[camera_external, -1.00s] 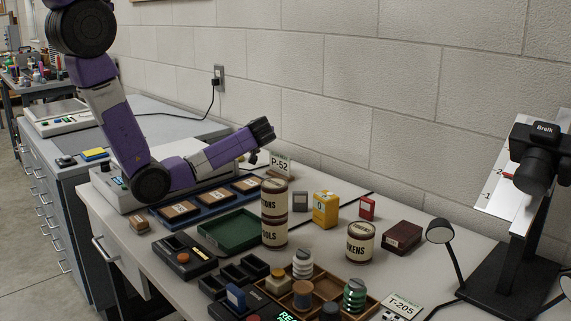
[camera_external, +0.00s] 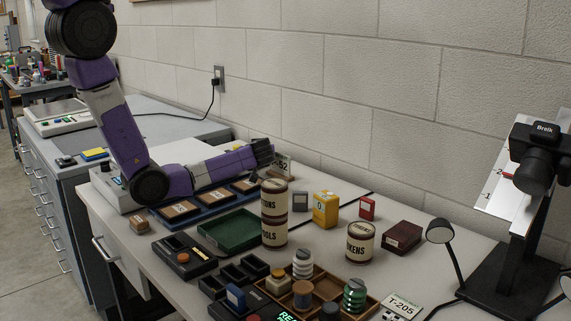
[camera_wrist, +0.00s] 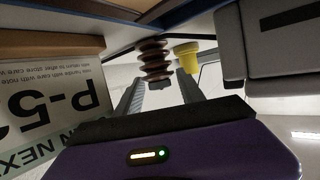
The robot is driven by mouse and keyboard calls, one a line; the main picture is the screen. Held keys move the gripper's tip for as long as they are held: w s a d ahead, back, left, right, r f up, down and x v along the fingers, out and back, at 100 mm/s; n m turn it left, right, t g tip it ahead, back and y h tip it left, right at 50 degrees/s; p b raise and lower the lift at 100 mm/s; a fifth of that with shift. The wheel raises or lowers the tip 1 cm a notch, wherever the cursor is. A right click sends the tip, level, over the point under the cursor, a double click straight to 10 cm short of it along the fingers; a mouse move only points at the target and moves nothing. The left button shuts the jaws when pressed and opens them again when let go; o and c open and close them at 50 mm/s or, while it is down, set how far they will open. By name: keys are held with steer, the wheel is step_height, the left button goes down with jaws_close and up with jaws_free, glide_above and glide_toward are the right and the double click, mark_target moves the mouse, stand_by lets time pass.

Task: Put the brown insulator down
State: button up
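The brown insulator (camera_wrist: 153,60), dark and ribbed, shows in the wrist view, where the picture is upside down. Its far end meets the surface at the top of the picture. My gripper (camera_wrist: 160,92) has its two fingers apart, one on each side of the insulator's line. A gap shows between the insulator and the right finger; I cannot tell whether the left finger touches it. In the external view my gripper (camera_external: 266,150) is low at the back of the table, beside the P-52 sign (camera_external: 283,164). The insulator is not distinguishable there.
The P-52 sign (camera_wrist: 45,105) stands close at the left in the wrist view; a yellow object (camera_wrist: 187,57) and a grey box (camera_wrist: 262,50) are to the right.

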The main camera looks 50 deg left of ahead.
steer(key=shift+r, duration=0.1)
steer(key=shift+d+r, duration=0.1)
steer(key=v, duration=1.1)
steer(key=shift+s+d+r+b, duration=0.1)
steer(key=shift+s+d+b, duration=0.15)
steer(key=shift+d+b, duration=0.1)
